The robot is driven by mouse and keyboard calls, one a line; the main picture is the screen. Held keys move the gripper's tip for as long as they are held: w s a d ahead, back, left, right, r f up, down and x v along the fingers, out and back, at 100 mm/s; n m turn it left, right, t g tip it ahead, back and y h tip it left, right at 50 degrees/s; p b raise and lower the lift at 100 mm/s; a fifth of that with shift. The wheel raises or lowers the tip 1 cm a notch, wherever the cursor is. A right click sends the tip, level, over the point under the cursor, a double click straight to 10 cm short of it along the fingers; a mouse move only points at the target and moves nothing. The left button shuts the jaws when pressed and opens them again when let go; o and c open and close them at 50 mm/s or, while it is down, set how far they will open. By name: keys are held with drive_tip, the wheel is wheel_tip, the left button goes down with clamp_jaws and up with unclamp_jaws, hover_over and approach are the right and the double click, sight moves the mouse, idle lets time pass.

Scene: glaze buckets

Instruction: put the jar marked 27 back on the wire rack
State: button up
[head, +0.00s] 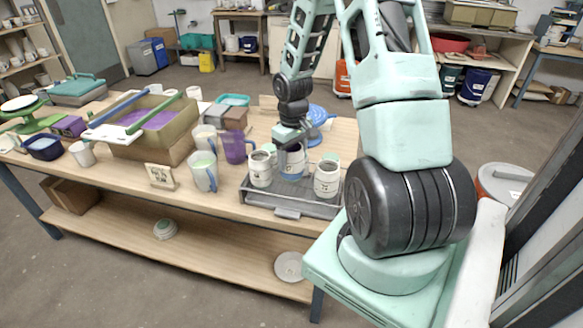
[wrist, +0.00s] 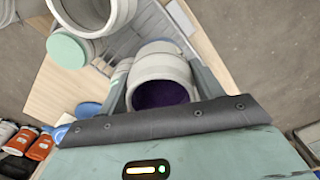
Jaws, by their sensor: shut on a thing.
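My gripper (head: 291,146) is shut on a pale grey jar with dark purple inside, seen in the wrist view (wrist: 163,68) between the two fingers. In the head view the gripper is low over the dark grey wire rack (head: 293,202), between two pale jars. One pale jar (head: 260,170) stands on the left of the rack, the other (head: 326,181) on the right. Both have dark marks too small to read, so I cannot tell which is 27. The held jar's mark is hidden. I cannot tell whether its base touches the rack.
A mint-topped jar (wrist: 68,49) is close by in the wrist view. Left of the rack on the table stand a purple jug (head: 237,147), a blue-handled pale mug (head: 204,172) and a small sign (head: 160,176). A tub (head: 150,122) is farther left.

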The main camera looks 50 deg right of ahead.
sight(293, 167)
drive_tip(key=shift+f, duration=2.1)
drive_tip(key=shift+f, duration=0.1)
drive_tip(key=o, duration=1.3)
drive_tip(key=shift+f, duration=0.1)
